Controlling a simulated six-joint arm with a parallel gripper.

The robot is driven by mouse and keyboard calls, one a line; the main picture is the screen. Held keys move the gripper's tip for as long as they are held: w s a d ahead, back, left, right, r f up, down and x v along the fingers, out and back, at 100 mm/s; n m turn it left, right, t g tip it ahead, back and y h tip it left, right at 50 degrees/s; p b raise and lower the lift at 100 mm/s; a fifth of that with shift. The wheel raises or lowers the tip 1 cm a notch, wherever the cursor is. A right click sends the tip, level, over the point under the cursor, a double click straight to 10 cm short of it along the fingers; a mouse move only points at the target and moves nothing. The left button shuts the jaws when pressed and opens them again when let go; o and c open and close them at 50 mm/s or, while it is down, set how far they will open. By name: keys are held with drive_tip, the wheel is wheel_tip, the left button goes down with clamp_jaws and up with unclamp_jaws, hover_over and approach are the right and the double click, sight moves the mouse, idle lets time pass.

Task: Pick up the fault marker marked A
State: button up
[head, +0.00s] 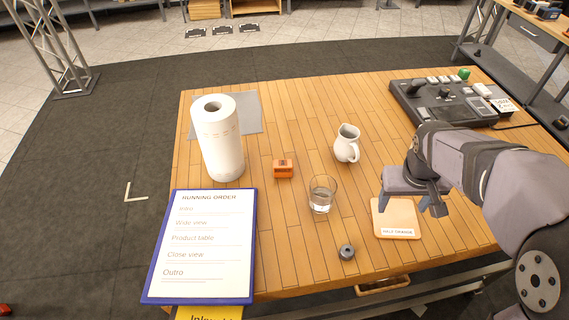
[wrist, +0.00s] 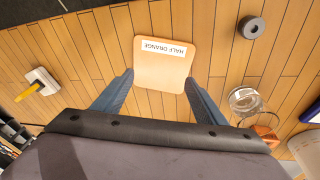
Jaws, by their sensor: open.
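A small orange block (head: 283,168) with a dark marking on its face sits mid-table in the head view, between the paper roll and the white jug. It is the only thing that looks like a fault marker, but I cannot read a letter A on it. In the wrist view an orange patch (wrist: 266,132) shows beside and partly behind the glass at the lower right. My gripper (head: 412,206) is open and empty above the tan "HALF ORANGE" square (head: 398,230), to the right of the block. Its two fingers (wrist: 159,80) are spread in the wrist view.
A water glass (head: 322,194) and white jug (head: 347,144) stand between my gripper and the block. A grey ring (head: 347,252) lies nearer the front. A paper roll (head: 218,138), clipboard (head: 204,245) and control panel (head: 445,103) surround. A yellow-handled thing (wrist: 38,82) lies left in the wrist view.

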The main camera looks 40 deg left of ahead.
drive_tip(key=w+a+r+n+t+y+p, duration=0.1)
drive_tip(key=a+r+n, duration=0.1)
drive_tip(key=a, duration=0.6)
drive_tip(key=w+a+r+n+p, duration=0.1)
drive_tip(key=a+r, duration=0.1)
drive_tip(key=a, duration=0.7)
drive_tip(key=m+y, duration=0.2)
hover_over(283, 164)
drive_tip(key=s+d, duration=0.1)
drive_tip(key=d, duration=0.1)
wheel_tip(283, 164, down, 3)
drive_tip(key=shift+p+x, duration=0.55)
drive_tip(key=shift+x, duration=0.4)
drive_tip(key=shift+a+f+p, duration=0.3)
drive_tip(key=shift+f+p, duration=0.05)
drive_tip(key=shift+p, duration=0.2)
drive_tip(key=p+x, duration=0.1)
drive_tip(key=x, duration=0.2)
drive_tip(key=shift+s+a+p, duration=0.1)
drive_tip(key=shift+s+p, duration=0.2)
drive_tip(key=shift+p, duration=0.05)
drive_tip(key=shift+w+a+f, duration=0.1)
drive_tip(key=shift+w+f, duration=0.15)
drive_tip(key=shift+f, duration=0.45)
drive_tip(key=c, duration=1.1)
